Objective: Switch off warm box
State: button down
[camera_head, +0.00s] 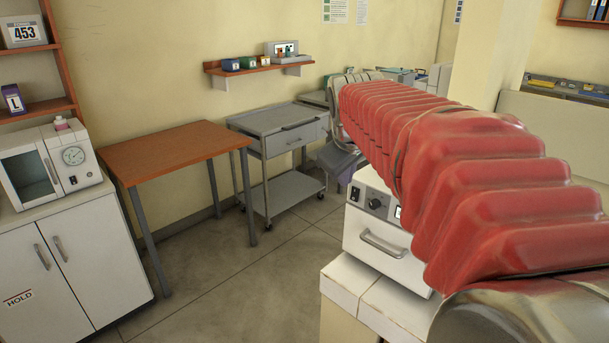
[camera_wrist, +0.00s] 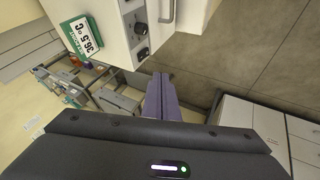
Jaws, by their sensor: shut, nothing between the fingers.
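A white box (camera_head: 384,250) with a front handle stands at centre right in the head view, partly hidden behind my red-sleeved arm. Its front panel carries a dark knob (camera_head: 376,204) and a small switch (camera_head: 354,194). In the wrist view the box (camera_wrist: 110,48) is at the top, with the knob (camera_wrist: 139,29) and the dark switch (camera_wrist: 142,53) near its edge. The switch's position is too small to tell. My gripper (camera_wrist: 160,78) is shut and empty, apart from the panel and below the switch in the picture. It also shows beyond the box in the head view (camera_head: 345,162).
A second white appliance (camera_head: 55,160) with a dial stands on a cabinet at left. A brown table (camera_head: 170,148) and grey cart (camera_head: 280,127) line the wall. Floor between is clear.

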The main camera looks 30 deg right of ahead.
aim_at(355, 194)
jog(key=shift+s+a+f, duration=0.1)
jog(key=shift+a+f, duration=0.05)
jog(key=shift+f, duration=0.55)
jog(key=w+d+f, duration=0.6)
jog(key=f, duration=0.2)
jog(key=shift+d+f, duration=0.35)
jog(key=shift+d, duration=0.05)
dwell(0.3)
